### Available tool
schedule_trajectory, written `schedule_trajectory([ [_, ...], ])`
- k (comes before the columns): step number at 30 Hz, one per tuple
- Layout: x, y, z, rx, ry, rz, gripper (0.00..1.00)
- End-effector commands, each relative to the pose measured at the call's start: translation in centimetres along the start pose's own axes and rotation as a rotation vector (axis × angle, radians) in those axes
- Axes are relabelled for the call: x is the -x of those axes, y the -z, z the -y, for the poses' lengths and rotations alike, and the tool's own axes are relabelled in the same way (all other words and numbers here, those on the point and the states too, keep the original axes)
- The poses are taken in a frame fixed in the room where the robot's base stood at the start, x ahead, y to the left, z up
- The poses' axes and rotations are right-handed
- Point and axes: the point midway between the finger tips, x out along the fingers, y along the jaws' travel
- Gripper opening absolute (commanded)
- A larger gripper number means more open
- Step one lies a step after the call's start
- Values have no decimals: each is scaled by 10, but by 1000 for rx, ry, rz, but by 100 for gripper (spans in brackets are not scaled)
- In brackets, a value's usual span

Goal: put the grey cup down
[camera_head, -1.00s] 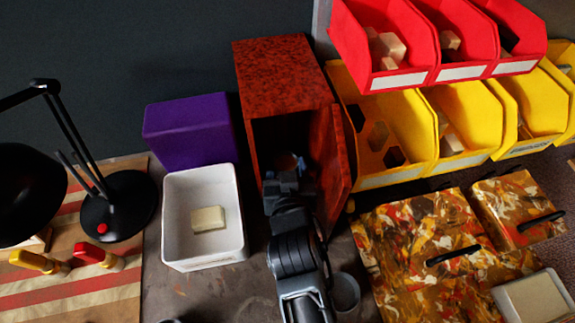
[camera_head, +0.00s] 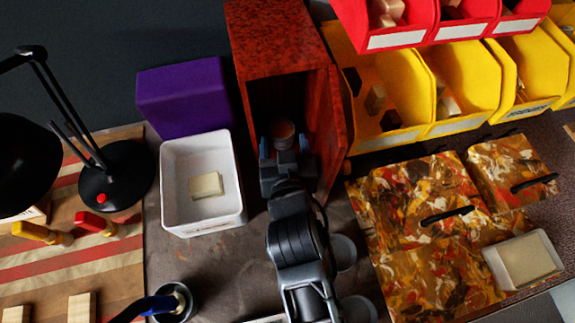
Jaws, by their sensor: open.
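A small round cup-like thing (camera_head: 284,130) with a brown top and greyish side stands inside the open red cabinet (camera_head: 275,40). It looks like the grey cup, but its sides are mostly hidden. My gripper (camera_head: 285,146) is open at the cabinet's mouth, with its blue-grey fingertips apart on the near side of the cup. I cannot tell whether a finger still touches it. Two more grey round cups or pots, one upper (camera_head: 346,252) and one lower (camera_head: 358,309), stand on the bench right of my arm, partly hidden by it.
The cabinet door (camera_head: 331,135) stands open on the right, close to my gripper. A white bin (camera_head: 202,226) with a pale block and a purple box (camera_head: 183,97) stand left. Yellow bins (camera_head: 390,142) and a marbled board (camera_head: 420,250) lie right. A dark pot (camera_head: 172,302) stands front left.

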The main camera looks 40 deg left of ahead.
Motion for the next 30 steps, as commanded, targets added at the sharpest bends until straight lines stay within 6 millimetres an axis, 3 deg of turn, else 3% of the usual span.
schedule_trajectory([
  [6,46,-2,-1,-2,-1,1,70],
  [12,72,-1,0,-1,-1,1,70],
  [30,81,0,0,-1,-1,1,70],
])
